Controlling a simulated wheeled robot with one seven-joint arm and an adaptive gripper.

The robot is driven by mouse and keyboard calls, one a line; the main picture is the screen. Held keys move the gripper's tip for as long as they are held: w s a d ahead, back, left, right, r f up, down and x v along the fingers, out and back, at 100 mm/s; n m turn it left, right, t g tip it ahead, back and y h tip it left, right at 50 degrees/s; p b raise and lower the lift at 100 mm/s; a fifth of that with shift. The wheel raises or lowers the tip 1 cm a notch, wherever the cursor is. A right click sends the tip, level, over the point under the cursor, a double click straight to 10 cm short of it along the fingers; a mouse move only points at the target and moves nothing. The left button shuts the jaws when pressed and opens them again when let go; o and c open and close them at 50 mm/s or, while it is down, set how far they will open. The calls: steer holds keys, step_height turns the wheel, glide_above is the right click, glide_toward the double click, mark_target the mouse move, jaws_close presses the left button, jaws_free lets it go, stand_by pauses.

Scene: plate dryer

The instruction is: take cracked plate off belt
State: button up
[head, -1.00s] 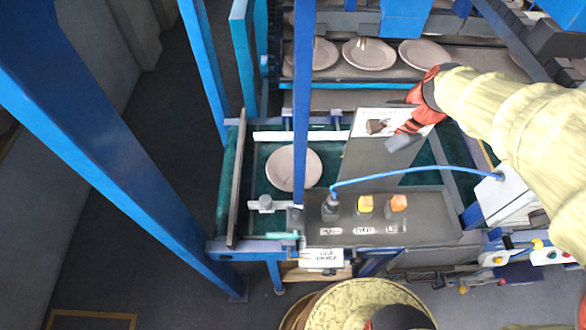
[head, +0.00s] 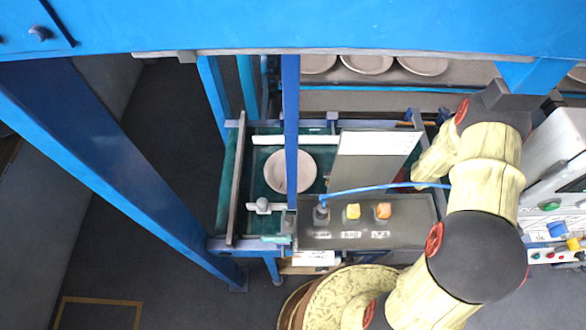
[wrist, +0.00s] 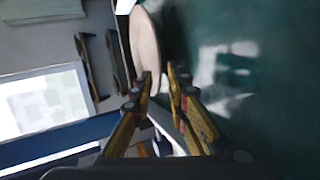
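A pale round plate (head: 306,172) lies on the dark green belt (head: 268,211) at the left of the machine, partly behind a blue post. No crack can be made out on it. In the wrist view the plate (wrist: 145,40) stands just beyond my gripper (wrist: 160,76), its lower edge close to the left fingertip; I cannot tell whether they touch. My gripper is open, with a narrow gap between its fingers. In the head view my gripper is hidden, with my arm reaching behind the grey panel.
The slanted grey panel (head: 369,168) and a control box (head: 345,236) with knobs and a blue cable (head: 385,187) stand right of the plate. A grey rail (head: 236,185) edges the belt's left side. More plates (head: 367,64) rest on racks behind. A blue beam (head: 300,28) crosses above.

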mark_target(315, 176)
steer(key=b+x, duration=0.4)
steer(key=x, duration=0.3)
steer(key=c, duration=0.4)
steer(key=shift+w+r, duration=0.1)
jaws_close()
